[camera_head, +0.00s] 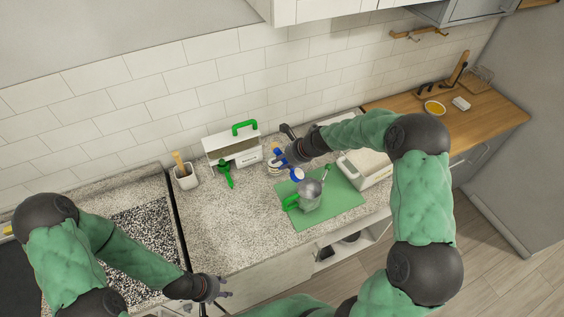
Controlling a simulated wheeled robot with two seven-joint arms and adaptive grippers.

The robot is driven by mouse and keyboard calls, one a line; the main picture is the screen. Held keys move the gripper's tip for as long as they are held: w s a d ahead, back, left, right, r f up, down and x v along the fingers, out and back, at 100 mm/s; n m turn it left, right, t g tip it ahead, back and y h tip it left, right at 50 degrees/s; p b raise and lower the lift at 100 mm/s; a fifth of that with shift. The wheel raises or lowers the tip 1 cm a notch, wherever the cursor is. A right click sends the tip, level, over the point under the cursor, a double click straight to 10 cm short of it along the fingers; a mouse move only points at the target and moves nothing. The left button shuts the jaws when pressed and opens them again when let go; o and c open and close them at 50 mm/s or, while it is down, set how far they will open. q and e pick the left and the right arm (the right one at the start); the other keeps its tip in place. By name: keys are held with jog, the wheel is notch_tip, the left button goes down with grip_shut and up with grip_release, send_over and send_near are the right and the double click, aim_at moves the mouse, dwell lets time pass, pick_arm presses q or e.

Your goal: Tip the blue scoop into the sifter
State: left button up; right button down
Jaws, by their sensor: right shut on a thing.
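The sifter (309,188), a grey metal cup with a green handle at its left, stands on a green mat (341,204). My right gripper (283,157) is shut on the blue scoop (297,174), above and to the left of the sifter. The scoop's round blue-rimmed end, pale inside, shows just at the sifter's upper left edge; its handle is partly hidden by the gripper. I cannot tell whether scoop and sifter touch. My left gripper (221,287) is open and empty near the counter's front edge, far from both.
A white caddy (232,152) with a green handle stands by the wall, a green tool (226,174) before it. A white pot (186,178) stands further left. A striped jar (273,169) is beside my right gripper. A white bin (366,170) is right of the mat.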

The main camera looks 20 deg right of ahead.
jog(key=shift+d+f+b, duration=0.15)
jog(key=shift+b, duration=0.85)
jog(key=b, duration=0.3)
jog(key=d+t+y+b, duration=0.1)
jog(key=b, duration=0.2)
jog(key=shift+s+f, duration=0.15)
jog(key=shift+s, duration=0.1)
jog(key=shift+y+b, duration=0.3)
jog(key=shift+b, duration=0.05)
dwell(0.3)
